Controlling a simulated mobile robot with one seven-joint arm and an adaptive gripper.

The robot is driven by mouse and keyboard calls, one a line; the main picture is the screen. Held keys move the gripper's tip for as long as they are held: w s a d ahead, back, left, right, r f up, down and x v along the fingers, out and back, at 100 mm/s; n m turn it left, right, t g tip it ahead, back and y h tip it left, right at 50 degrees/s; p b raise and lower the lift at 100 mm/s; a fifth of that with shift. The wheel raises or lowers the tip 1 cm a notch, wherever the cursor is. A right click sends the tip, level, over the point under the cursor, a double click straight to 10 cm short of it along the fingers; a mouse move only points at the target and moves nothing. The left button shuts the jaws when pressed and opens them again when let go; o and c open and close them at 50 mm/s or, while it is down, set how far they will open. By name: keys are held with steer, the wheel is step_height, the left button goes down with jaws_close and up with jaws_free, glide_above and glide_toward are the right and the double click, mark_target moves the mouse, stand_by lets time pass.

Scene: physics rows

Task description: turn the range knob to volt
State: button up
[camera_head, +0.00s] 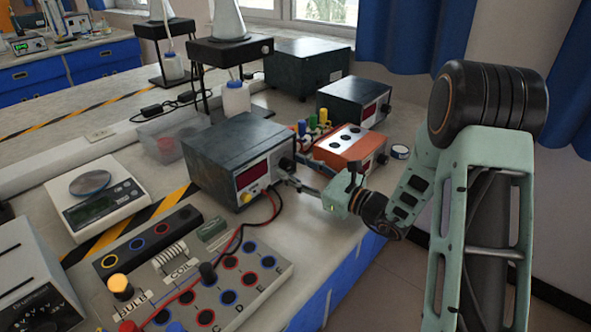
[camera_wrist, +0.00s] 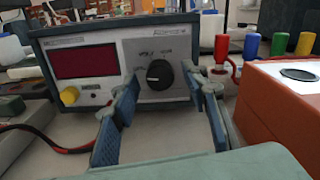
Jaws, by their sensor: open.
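The meter (camera_head: 238,155) is a dark grey box with a pale front, a dark red display and a yellow terminal. It also shows in the wrist view (camera_wrist: 90,40). Its black round range knob (camera_wrist: 159,74) is on the right of the front panel, with small labels around it too blurred to read for sure. The knob's pointer direction is hard to tell. In the head view the knob (camera_head: 287,164) is small. My gripper (camera_wrist: 163,92) is open, its blue-padded fingers spread left and right of the knob, with nothing between them. No contact with the knob shows.
An orange box (camera_head: 350,146) stands right of the meter, with coloured terminals (camera_wrist: 262,43) behind it. Red and black leads (camera_head: 272,210) run from the meter to a grey circuit board (camera_head: 250,285) in front. A scale (camera_head: 97,200) is at left.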

steer(key=shift+c, duration=0.3)
jaws_close()
steer(key=m+p, duration=0.4)
steer(key=shift+r+m, duration=0.2)
steer(key=shift+m, duration=0.1)
steer(key=m+p, duration=0.3)
steer(key=shift+m+p, duration=0.3)
steer(key=shift+p, duration=0.05)
steer(key=shift+f+m+p, duration=0.15)
steer(key=shift+m+p, duration=0.45)
steer(key=shift+m, duration=0.2)
steer(key=shift+f, duration=0.1)
